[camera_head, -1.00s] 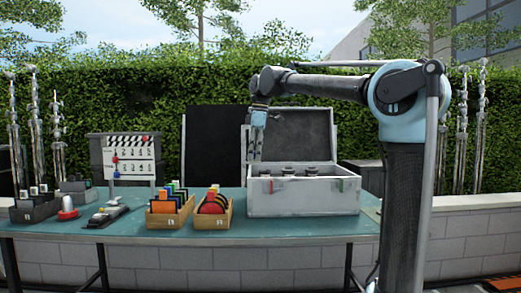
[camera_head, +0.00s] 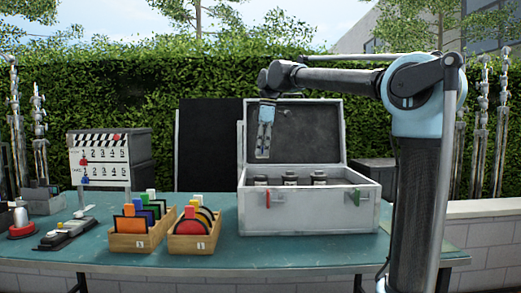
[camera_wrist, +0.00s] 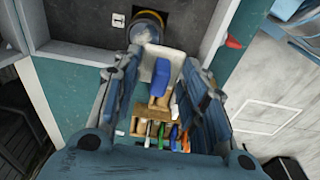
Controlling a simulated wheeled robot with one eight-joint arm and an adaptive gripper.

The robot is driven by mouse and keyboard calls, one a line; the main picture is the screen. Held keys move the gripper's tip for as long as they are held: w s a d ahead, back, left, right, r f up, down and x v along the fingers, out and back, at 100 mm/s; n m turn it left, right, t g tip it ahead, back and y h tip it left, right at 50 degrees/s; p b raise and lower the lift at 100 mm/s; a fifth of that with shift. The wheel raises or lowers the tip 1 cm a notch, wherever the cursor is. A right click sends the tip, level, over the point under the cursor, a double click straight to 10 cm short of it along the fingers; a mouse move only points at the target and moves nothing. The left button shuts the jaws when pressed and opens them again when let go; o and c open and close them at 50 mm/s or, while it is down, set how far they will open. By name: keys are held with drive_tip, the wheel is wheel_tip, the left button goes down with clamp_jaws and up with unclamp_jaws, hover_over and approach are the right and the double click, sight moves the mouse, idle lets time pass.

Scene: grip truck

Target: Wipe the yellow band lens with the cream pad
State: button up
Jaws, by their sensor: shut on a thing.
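My gripper (camera_head: 263,152) hangs over the left part of the open silver case (camera_head: 300,213), fingers down. In the wrist view, a pale cream pad (camera_wrist: 168,56) with a blue part (camera_wrist: 160,86) lies between the two fingers of my gripper (camera_wrist: 162,68), which is shut on it. A round lens with a yellow band (camera_wrist: 148,22) stands in the case beyond the pad, its grey glass face towards the camera. The pad's edge appears close to the lens; I cannot tell whether they touch. In the head view, several dark lenses (camera_head: 290,180) stand in the case, bands unclear.
Two wooden boxes of coloured pieces, a left one (camera_head: 142,240) and a right one (camera_head: 195,240), stand left of the case on the teal table (camera_head: 280,254). A clapperboard (camera_head: 99,160) stands further left. The case's raised lid (camera_head: 310,130) is behind my gripper.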

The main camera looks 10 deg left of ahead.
drive_tip(key=shift+w, duration=0.1)
drive_tip(key=shift+a, duration=0.1)
drive_tip(key=shift+a, duration=0.1)
drive_tip(key=shift+f, duration=0.1)
